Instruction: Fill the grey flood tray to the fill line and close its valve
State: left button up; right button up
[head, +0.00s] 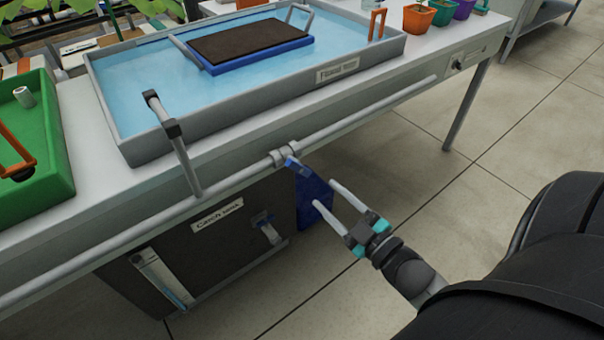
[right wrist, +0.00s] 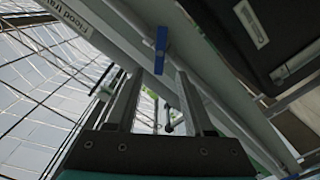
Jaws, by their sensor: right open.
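The grey flood tray (head: 230,111) sits on the white bench with blue water (head: 135,90) across its floor. I cannot make out a fill line. A valve (head: 285,155) with a blue lever (head: 298,166) sits on the grey pipe along the bench front. The lever sticks out to the lower right, across the pipe. My right gripper (head: 323,194) is open and empty, its fingers pointing at the valve, a little short of the lever. In the right wrist view, the blue lever (right wrist: 161,50) shows just beyond the gap between the open fingertips (right wrist: 157,74). My left gripper is out of view.
A grey spout (head: 172,135) rises from the pipe to the tray edge. A blue-and-black platform (head: 250,41) stands in the tray. A green tray (head: 60,150) is at left, plant pots (head: 418,18) at back right. A dark catch tank (head: 210,245) is under the bench. The right floor is clear.

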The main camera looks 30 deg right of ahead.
aim_at(300, 170)
jog(key=w, duration=0.2)
jog(key=w+b, duration=0.1)
jog(key=w, duration=0.2)
jog(key=w+b, duration=0.1)
jog(key=w, duration=0.2)
jog(key=shift+a, duration=0.3)
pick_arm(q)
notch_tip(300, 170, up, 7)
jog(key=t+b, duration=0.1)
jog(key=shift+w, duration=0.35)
pick_arm(e)
jog(key=shift+w+a, duration=0.1)
jog(key=shift+w, duration=0.85)
grip_shut()
